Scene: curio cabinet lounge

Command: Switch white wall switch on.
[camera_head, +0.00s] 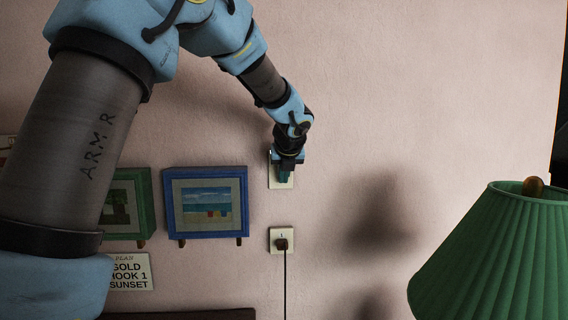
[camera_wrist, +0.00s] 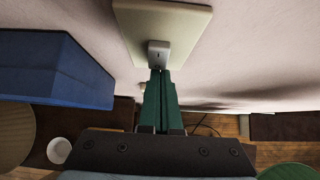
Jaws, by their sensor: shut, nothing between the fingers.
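The white wall switch (camera_head: 287,184) is a pale plate on the pink wall, largely hidden behind my gripper (camera_head: 283,176) in the head view. In the wrist view the switch plate (camera_wrist: 185,25) fills the top middle, with a small grey lever (camera_wrist: 159,52) standing out from it. My gripper (camera_wrist: 159,72) has its green fingers shut together with nothing between them. The fingertips are right at the end of the lever; I cannot tell whether they touch it. The lever's on or off position is not clear.
Below the switch is a wall socket (camera_head: 275,236) with a dark plug and cord. A blue-framed beach picture (camera_head: 206,172) and a green-framed picture (camera_head: 146,188) hang left. A small sign (camera_head: 130,271) is below them. A green lampshade (camera_head: 495,255) stands at right. The wall right of the switch is bare.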

